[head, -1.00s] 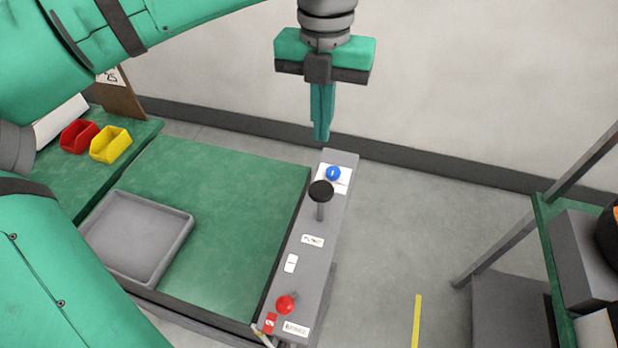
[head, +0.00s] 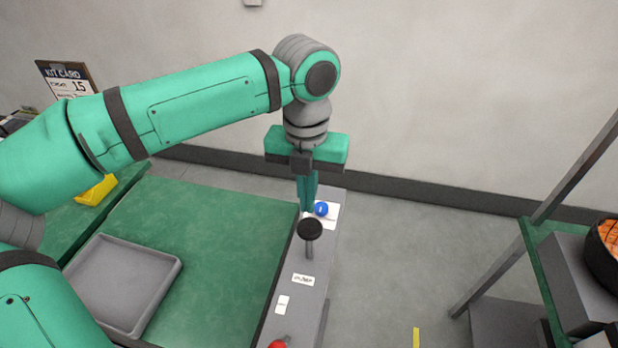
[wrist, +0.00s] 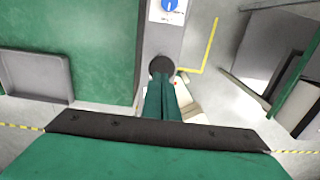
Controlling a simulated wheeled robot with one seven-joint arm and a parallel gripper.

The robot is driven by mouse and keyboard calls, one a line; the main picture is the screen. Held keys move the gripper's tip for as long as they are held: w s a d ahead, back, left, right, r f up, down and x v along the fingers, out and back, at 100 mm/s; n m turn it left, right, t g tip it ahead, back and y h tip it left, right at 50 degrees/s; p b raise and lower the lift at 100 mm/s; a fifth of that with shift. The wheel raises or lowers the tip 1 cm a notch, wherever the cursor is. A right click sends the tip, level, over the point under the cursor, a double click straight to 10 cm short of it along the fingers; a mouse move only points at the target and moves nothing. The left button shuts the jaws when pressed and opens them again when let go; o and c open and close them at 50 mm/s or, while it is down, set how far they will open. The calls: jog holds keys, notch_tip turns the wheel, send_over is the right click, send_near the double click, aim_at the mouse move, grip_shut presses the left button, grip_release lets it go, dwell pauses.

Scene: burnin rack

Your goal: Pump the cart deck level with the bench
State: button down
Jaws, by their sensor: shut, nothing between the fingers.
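The green cart deck (head: 215,215) has a grey console (head: 310,265) along its right edge. On the console stand a black-knobbed lever (head: 310,229), upright, with a label below it that seems to read PUMP, a blue knob (head: 321,209) behind it and a red knob (head: 280,342). The green bench (head: 128,183) lies at the left, partly behind my arm; I cannot tell the height difference. My gripper (head: 307,209) is shut and empty, pointing down beside the blue knob. In the wrist view its fingertips (wrist: 162,82) overlap the edge of the black knob (wrist: 161,66); contact cannot be told.
A shallow grey tray (head: 122,285) lies on the deck. A yellow bin (head: 96,190) and a kit card (head: 68,78) are on the bench side. A rack with a green shelf (head: 545,265) stands at the right. Floor between console and rack is clear, with a yellow line (head: 416,338).

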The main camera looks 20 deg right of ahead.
aim_at(308, 234)
jog(key=shift+s+f, duration=0.15)
jog(key=shift+f, duration=2.3)
notch_tip(308, 234, down, 7)
jog(key=shift+r, duration=0.15)
notch_tip(308, 234, up, 14)
jog(key=shift+r, duration=0.25)
